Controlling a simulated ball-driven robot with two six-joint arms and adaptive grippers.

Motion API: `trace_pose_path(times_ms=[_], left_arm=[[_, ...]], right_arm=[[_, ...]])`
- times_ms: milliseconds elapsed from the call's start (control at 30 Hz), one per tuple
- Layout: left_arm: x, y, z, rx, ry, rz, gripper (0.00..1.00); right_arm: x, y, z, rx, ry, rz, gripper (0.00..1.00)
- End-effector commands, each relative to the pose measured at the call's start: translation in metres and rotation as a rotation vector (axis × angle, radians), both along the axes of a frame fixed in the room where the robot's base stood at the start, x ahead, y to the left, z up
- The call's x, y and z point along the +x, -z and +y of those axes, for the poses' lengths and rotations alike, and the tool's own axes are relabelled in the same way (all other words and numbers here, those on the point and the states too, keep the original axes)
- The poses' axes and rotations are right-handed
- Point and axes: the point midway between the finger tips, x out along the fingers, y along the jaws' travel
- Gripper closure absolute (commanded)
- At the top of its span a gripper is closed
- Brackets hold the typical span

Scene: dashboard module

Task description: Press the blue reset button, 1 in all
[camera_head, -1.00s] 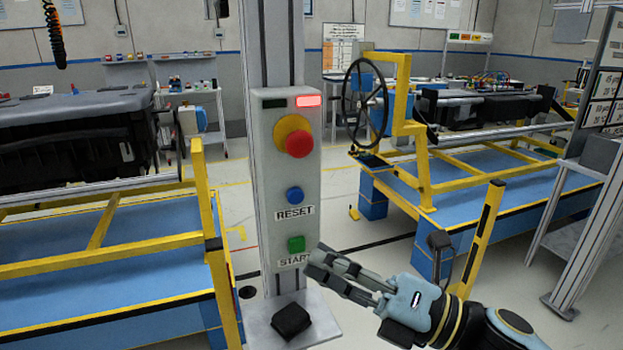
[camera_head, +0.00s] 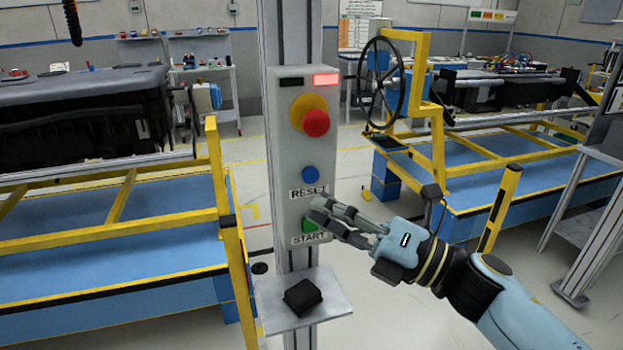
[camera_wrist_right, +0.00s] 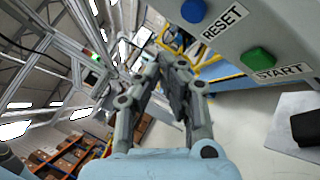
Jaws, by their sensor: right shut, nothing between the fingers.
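The blue reset button (camera_head: 310,174) is on the front of a grey control box (camera_head: 296,222), above the RESET label. It also shows at the top of the right wrist view (camera_wrist_right: 194,11). My right gripper (camera_head: 316,209) is shut and empty. In the right wrist view the green button (camera_wrist_right: 257,58) is clear of the fingers, which are to the left of the box. Contact with the box cannot be told. My left gripper is not in view.
A red emergency knob (camera_head: 316,122) on a yellow disc sits above the blue button. A lit red lamp (camera_head: 326,80) is at the box top. A small shelf (camera_head: 333,305) with a black object (camera_head: 303,296) is below. A yellow frame post (camera_head: 226,200) stands left.

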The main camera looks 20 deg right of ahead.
Motion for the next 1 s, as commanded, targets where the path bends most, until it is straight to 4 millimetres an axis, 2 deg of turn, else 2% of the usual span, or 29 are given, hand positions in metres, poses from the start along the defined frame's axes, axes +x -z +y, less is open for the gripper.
trace_pose_path(times_ms=[100,333,1000], left_arm=[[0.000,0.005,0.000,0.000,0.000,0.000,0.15],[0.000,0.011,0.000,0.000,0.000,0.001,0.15],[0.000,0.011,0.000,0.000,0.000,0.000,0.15]], right_arm=[[0.016,0.001,0.001,0.001,0.000,-0.002,1.00],[0.035,0.000,0.001,0.001,-0.001,-0.001,1.00],[0.038,0.000,0.001,0.000,-0.001,0.001,1.00]])
